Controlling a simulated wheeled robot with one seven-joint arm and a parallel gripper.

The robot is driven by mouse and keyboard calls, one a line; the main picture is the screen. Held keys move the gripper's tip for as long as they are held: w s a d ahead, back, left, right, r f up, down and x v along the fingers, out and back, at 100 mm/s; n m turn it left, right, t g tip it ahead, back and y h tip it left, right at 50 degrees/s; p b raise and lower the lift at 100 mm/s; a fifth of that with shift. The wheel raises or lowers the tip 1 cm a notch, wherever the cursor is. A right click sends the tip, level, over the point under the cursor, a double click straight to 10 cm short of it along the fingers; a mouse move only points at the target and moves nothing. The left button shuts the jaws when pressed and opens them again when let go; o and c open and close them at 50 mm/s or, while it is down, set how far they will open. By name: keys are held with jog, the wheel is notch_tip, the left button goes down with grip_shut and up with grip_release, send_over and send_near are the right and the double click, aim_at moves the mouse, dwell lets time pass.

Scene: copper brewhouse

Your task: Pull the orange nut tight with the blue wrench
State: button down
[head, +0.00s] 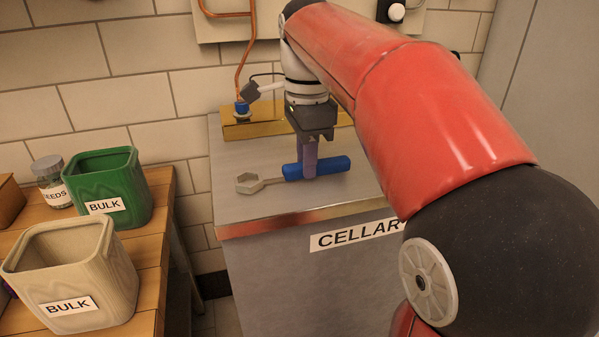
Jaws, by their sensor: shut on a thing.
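The blue wrench has a blue handle (327,168) and a grey ring-shaped head (248,183) pointing left. It lies on or just above the grey top of the cabinet marked CELLAR (275,205); I cannot tell which. My gripper (308,172) points down and is shut on the handle near its left part. A brass block (262,128) stands at the back of the top, behind my gripper. A blue fitting (241,107) sits on its left end, below a copper pipe. I see no orange nut; my gripper and arm hide part of the block.
A green bin (128,215) and a beige bin (115,285), both marked BULK, stand on a wooden table at left with a SEEDS jar (52,190). A tiled wall closes the back. The cabinet top's left front is clear.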

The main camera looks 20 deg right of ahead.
jog(key=shift+r+p, duration=0.45)
jog(key=shift+r, duration=0.1)
notch_tip(320, 180, up, 3)
jog(key=shift+f+p, duration=0.1)
jog(key=shift+p, duration=1)
jog(key=shift+r, duration=1.25)
jog(key=c, duration=2)
grip_release()
grip_shut()
